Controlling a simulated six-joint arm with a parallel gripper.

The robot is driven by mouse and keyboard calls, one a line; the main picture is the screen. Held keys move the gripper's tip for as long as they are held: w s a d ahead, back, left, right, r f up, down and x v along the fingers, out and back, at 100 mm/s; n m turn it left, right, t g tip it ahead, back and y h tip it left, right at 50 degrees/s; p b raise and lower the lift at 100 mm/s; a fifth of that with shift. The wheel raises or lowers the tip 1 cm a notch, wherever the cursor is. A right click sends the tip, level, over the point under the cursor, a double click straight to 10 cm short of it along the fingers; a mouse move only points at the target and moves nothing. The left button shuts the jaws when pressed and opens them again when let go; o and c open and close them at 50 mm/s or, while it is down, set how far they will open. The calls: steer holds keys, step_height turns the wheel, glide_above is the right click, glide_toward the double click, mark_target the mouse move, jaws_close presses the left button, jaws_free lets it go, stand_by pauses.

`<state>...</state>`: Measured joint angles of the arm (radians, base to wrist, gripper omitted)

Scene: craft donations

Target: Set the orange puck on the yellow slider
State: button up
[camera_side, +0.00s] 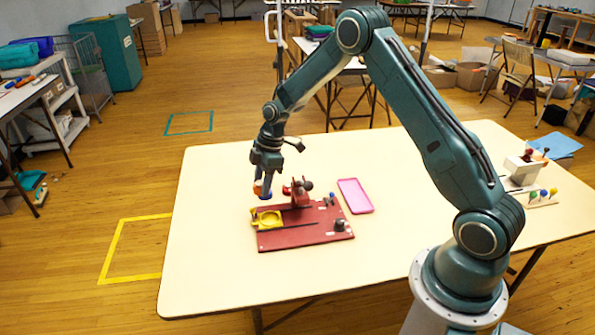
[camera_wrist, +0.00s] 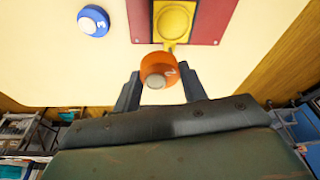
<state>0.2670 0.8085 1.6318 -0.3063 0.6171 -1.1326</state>
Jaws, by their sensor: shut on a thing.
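The orange puck (camera_wrist: 157,68) is between my two fingers in the wrist view, with part of a white mark on its side. My gripper (camera_side: 262,186) is shut on it and holds it above the table, just behind the red board (camera_side: 300,236) in the side view. In the side view the puck (camera_side: 257,187) is small and partly hidden by the fingers. The yellow slider (camera_side: 267,219) sits at the board's left end. In the wrist view the slider (camera_wrist: 174,20) shows a round recess, empty where visible, just beyond the puck.
A blue puck (camera_wrist: 93,21) marked 3 lies on the table (camera_side: 215,240) beside the board. A red upright piece with a dark knob (camera_side: 302,190) stands on the board. A pink tray (camera_side: 355,196) lies right of it. The table's front left is clear.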

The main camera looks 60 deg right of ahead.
mark_target(268, 220)
steer(key=s, duration=0.1)
steer(key=s+f+n, duration=0.1)
steer(key=s, duration=0.1)
steer(key=shift+a+f+n, duration=0.25)
steer(key=shift+a+n, duration=0.05)
steer(key=shift+a, duration=0.1)
steer(key=shift+f, duration=0.1)
steer(key=shift+f, duration=2.75)
steer(key=shift+f, duration=0.45)
steer(key=o, duration=0.7)
steer(key=v, duration=1.1)
steer(key=shift+w+d, duration=0.15)
